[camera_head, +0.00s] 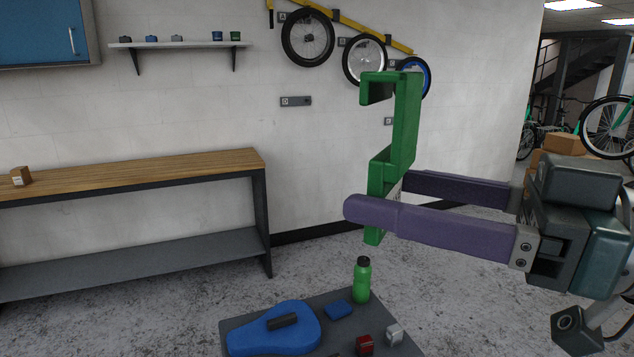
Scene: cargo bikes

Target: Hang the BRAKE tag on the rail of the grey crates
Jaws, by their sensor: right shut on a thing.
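A green tag with a hooked top (405,125) is held up in the middle of the camera_head view. Its hook opens downward at the upper left, and its lower end shows below the finger. My right gripper (381,194) comes in from the right, with its purple fingers shut on the lower part of the tag. A bit of white label shows between the fingers, but no word on it can be read. No grey crates and no crate rail are recognisable in view. My left gripper is not in view.
A wooden-topped bench (130,172) stands along the left wall, with a small box (20,176) on it. A low dark surface (235,325) holds a blue case (275,335), a green bottle (362,280) and small items. Wheels (307,38) hang on the wall. Floor between is clear.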

